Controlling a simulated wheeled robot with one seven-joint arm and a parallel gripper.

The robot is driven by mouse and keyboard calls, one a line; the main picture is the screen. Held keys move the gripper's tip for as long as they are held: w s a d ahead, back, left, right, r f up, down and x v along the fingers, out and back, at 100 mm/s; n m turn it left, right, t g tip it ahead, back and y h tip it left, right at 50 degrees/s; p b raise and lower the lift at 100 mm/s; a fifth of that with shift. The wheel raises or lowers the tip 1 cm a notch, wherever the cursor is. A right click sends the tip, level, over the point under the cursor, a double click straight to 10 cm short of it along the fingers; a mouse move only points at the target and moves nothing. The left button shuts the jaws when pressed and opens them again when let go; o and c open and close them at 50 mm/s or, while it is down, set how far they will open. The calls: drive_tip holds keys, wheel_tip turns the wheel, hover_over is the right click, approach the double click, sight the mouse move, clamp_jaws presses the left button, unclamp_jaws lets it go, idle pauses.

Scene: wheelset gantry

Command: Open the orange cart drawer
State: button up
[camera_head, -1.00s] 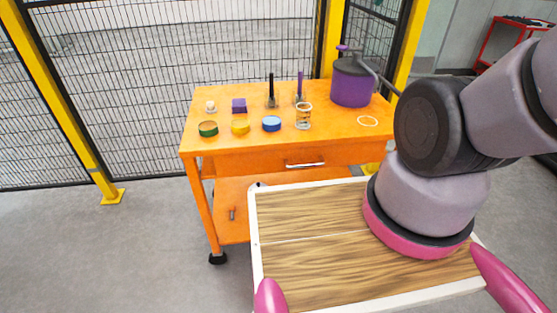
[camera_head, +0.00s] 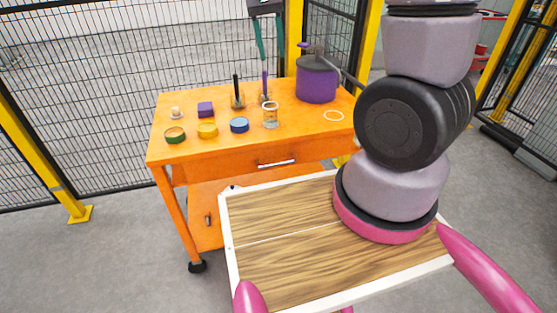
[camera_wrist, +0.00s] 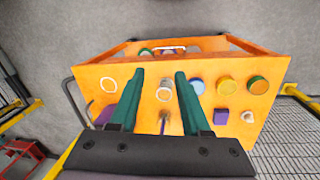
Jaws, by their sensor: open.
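The orange cart (camera_head: 185,151) stands ahead of me, left of my arm in the head view. Its drawer (camera_head: 215,169) lies under the top and looks shut, with a pale bar handle (camera_head: 276,163) on the front. My gripper (camera_head: 270,56) is high at the top of the head view, above the cart's far side. Its green fingers are apart and empty. In the wrist view, the cart (camera_wrist: 225,70) appears upside down. There my open gripper (camera_wrist: 160,75) overlaps the cart top, and the handle (camera_wrist: 168,47) shows beyond the fingertips.
On the cart top are a purple pot (camera_head: 317,82), a glass jar (camera_head: 270,114), a purple block (camera_head: 205,109), a blue-lidded jar (camera_head: 239,125) and other small items. A mesh fence (camera_head: 110,60) stands behind. Grey floor (camera_head: 110,255) is clear at the left.

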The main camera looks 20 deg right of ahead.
drive_tip(key=w+a+f+n+g+h, duration=0.1)
drive_tip(key=a+f+h, duration=0.1)
drive_tip(key=f, duration=0.3)
drive_tip(key=w+a+f+h, duration=0.1)
drive_tip(key=w+a+f, duration=0.1)
drive_tip(key=f, duration=0.4)
drive_tip(key=n+t+h, duration=0.1)
drive_tip(key=n+h, duration=0.2)
drive_tip(key=h, duration=0.5)
approach(278, 164)
wheel_tip(278, 164, up, 9)
drive_tip(key=s+a, duration=0.1)
drive_tip(key=s, duration=0.1)
wheel_tip(278, 164, down, 13)
drive_tip(key=s+n+t+h, duration=0.2)
drive_tip(key=n+t+h, duration=0.1)
drive_tip(key=n+t, duration=0.3)
drive_tip(key=shift+m+t, duration=0.5)
drive_tip(key=shift+m, duration=0.1)
drive_tip(key=x, duration=1.1)
drive_tip(key=shift+d, duration=0.1)
clamp_jaws()
